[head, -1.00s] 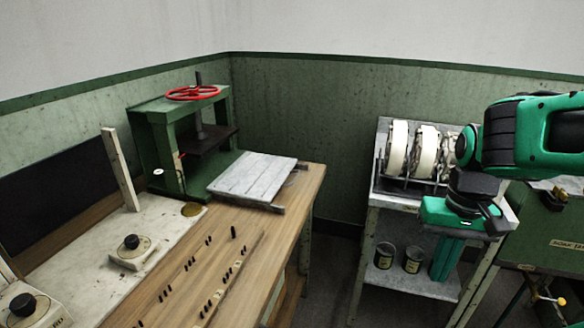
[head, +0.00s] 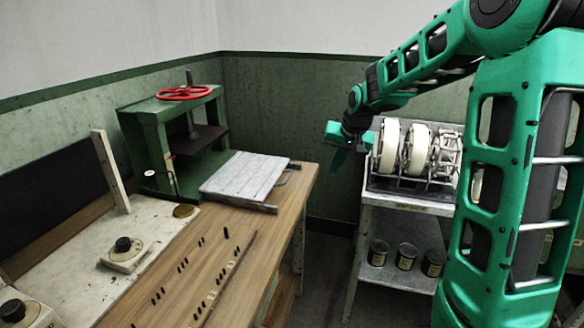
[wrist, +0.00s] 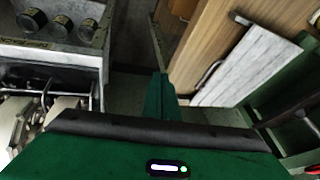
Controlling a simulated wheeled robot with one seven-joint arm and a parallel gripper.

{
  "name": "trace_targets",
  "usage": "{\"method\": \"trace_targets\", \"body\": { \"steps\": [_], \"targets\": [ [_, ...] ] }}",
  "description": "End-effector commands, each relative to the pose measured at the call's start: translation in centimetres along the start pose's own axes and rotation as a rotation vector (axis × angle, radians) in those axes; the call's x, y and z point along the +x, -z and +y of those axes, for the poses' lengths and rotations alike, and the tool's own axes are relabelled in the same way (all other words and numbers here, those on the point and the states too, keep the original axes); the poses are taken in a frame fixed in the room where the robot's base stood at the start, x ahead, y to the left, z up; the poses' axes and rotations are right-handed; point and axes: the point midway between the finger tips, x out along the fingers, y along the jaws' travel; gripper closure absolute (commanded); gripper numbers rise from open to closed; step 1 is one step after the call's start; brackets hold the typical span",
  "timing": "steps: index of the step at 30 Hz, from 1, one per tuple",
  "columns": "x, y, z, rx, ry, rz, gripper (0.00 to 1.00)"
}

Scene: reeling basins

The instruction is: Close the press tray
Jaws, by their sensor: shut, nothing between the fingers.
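The press (head: 160,135) is a green frame with a red handwheel at the far end of the wooden bench. Its pale slatted tray (head: 243,178) is pulled out to the right of the frame and has a bar handle along its outer side. In the wrist view the tray (wrist: 247,65) lies at the upper right, with its curved handle (wrist: 208,74) facing the middle. My gripper (head: 338,160) is shut and empty, in the air to the right of the tray and apart from it. Its green fingers (wrist: 160,98) show closed together in the wrist view.
A metal rack (head: 405,206) with white reels (head: 416,147) stands right of my gripper, with several tins (head: 405,257) on its lower shelf. Small dark pegs and a dial box (head: 125,253) occupy the bench. A floor gap separates bench and rack.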

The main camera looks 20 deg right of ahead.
Motion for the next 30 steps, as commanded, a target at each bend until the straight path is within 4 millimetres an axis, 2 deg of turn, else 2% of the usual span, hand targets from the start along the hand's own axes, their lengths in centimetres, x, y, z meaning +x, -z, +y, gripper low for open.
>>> {"method": "trace_targets", "body": {
  "steps": [1,3,9,17,30],
  "targets": [
    [1.5,1.7,-1.3,0.009,0.038,0.013,1.0],
    [3.0,3.6,-3.1,0.023,0.089,0.035,1.0],
    [5.3,6.9,-6.3,0.056,0.189,0.074,1.0],
    [7.1,7.7,-7.3,0.067,0.214,0.081,1.0],
    [14.7,8.4,-8.7,0.067,0.211,0.081,1.0]
  ]
}}
